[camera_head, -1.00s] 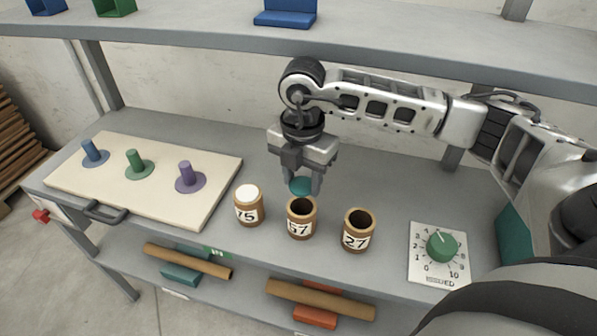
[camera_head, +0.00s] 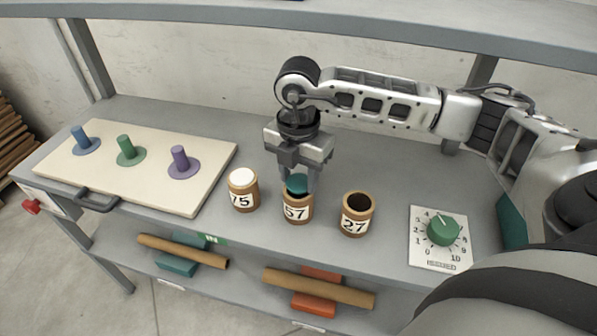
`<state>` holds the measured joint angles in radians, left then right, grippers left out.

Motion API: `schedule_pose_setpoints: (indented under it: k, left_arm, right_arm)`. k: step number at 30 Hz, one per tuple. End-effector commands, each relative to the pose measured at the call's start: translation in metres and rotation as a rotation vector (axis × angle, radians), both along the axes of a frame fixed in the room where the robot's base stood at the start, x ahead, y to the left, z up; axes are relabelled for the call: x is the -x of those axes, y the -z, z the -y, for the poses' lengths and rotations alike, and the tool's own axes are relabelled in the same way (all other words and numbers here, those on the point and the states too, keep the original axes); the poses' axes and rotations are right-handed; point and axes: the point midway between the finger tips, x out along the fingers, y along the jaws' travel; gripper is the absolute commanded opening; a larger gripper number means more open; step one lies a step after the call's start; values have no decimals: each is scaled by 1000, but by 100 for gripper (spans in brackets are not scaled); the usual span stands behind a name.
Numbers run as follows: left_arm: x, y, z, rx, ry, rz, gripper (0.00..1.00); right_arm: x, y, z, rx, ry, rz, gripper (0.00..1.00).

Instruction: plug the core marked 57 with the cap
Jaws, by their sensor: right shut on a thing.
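The core marked 57 (camera_head: 297,212) is a short brown tube standing upright on the grey shelf, in the middle of three cores. My right gripper (camera_head: 297,184) points down right over it and is shut on the teal cap (camera_head: 297,185). The cap is at the mouth of core 57; how far it sits inside cannot be told. The core marked 75 (camera_head: 243,198) stands to the left with a white top. The core marked 27 (camera_head: 356,222) stands to the right with an open, dark mouth. My left gripper is out of view.
A cream board (camera_head: 75,165) with blue, green and purple pegs lies at the left, with a dark handle (camera_head: 97,201) in front. A dial plate (camera_head: 424,251) with a green knob (camera_head: 443,230) is at the right. Brown tubes (camera_head: 318,288) lie on the lower shelf.

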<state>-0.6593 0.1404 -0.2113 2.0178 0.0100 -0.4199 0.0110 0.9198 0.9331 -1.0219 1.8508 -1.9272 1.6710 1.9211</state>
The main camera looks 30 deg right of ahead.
Motion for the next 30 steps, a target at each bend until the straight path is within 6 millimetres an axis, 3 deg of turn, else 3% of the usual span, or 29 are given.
schedule_pose_setpoints:
  k: [13, 14, 16, 25, 30]
  left_arm:
    - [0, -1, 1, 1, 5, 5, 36]
    - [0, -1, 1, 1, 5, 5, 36]
    - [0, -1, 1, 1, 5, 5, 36]
    - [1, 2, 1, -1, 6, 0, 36]
    - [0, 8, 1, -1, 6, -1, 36]
  right_arm:
    - [0, 5, 0, 0, 0, 1, 22]
    - [0, 5, 0, 0, 0, 1, 51]
    - [0, 5, 0, 0, 0, 1, 68]
    - [0, 4, 0, 0, -1, 1, 68]
    - [-1, -12, 0, -1, -1, 5, 68]
